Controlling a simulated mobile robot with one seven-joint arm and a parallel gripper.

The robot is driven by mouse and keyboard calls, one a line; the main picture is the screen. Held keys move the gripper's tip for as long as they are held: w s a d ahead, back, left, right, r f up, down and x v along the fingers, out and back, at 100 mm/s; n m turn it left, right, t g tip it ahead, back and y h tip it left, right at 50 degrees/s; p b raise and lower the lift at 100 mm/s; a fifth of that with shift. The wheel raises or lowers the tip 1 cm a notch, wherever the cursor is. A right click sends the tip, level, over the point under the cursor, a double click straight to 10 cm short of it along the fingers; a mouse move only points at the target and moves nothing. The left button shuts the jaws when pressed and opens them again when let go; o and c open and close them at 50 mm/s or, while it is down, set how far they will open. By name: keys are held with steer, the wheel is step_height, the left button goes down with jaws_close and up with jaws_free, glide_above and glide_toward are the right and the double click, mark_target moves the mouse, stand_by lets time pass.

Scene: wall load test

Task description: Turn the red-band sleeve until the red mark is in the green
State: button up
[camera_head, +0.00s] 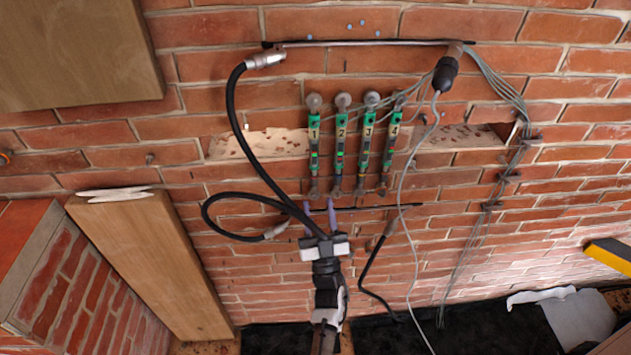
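Several upright green units with numbered labels hang side by side in the middle of the wall: number 1 (314,135), number 2 (340,135), number 3 (366,135) and number 4 (390,135). Each has a darker lower part with small coloured marks. The marks are too small for me to tell which sleeve carries the red band or where its red mark stands. My gripper (320,206) points up at the wall, just below units 1 and 2. Its two purple fingers are apart, with nothing visible held between them.
A black hose (236,110) loops from the upper dark bar (360,43) down beside my gripper. A thin grey cable (408,230) hangs right of unit 4. A lower dark bar (385,207) lies near the fingers. A wooden plank (150,260) leans at left.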

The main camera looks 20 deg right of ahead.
mark_target(315, 185)
steer(key=p+x, duration=0.1)
steer(key=x, duration=0.4)
steer(key=shift+w+r+p, duration=0.1)
steer(key=shift+p, duration=0.2)
jaws_close()
